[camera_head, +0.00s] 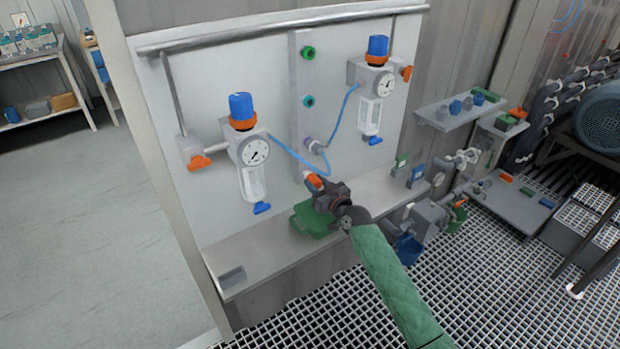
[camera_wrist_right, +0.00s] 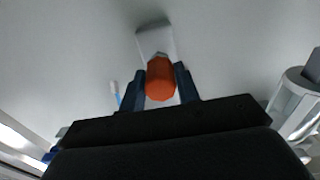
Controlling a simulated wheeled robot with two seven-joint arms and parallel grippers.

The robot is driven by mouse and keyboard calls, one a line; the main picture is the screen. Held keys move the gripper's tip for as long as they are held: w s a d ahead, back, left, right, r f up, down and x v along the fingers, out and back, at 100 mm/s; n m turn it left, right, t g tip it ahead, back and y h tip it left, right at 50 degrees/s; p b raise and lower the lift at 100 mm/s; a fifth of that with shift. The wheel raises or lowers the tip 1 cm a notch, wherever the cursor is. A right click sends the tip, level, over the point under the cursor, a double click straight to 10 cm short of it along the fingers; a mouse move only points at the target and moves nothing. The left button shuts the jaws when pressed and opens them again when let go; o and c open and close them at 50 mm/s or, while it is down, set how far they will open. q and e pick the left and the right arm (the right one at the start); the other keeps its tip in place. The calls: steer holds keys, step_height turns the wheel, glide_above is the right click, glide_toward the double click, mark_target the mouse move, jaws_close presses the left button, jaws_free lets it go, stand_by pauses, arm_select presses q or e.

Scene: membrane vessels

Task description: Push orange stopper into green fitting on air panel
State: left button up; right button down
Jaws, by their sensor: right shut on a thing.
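The orange stopper (camera_head: 314,181) is held at the tip of my right gripper (camera_head: 325,189), by the lower end of the pale manifold strip on the air panel (camera_head: 225,103). In the right wrist view the stopper (camera_wrist_right: 160,80) sits between the two dark fingers of the gripper (camera_wrist_right: 160,88), pointing at the strip (camera_wrist_right: 152,38). The fitting behind the stopper is hidden, so I cannot tell whether the stopper is inside it or just in front. My left gripper is out of view.
A blue tube (camera_head: 346,108) runs to a purple-grey fitting (camera_head: 308,143) just above the gripper. Gauge regulators with blue knobs, left (camera_head: 254,152) and right (camera_head: 385,84), flank the strip. A green tray (camera_head: 312,222) lies on the shelf (camera_head: 260,252) below the gripper.

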mark_target(319, 185)
steer(key=shift+p+v, duration=0.6)
steer(key=shift+v, duration=2.3)
steer(key=shift+s+r, duration=0.1)
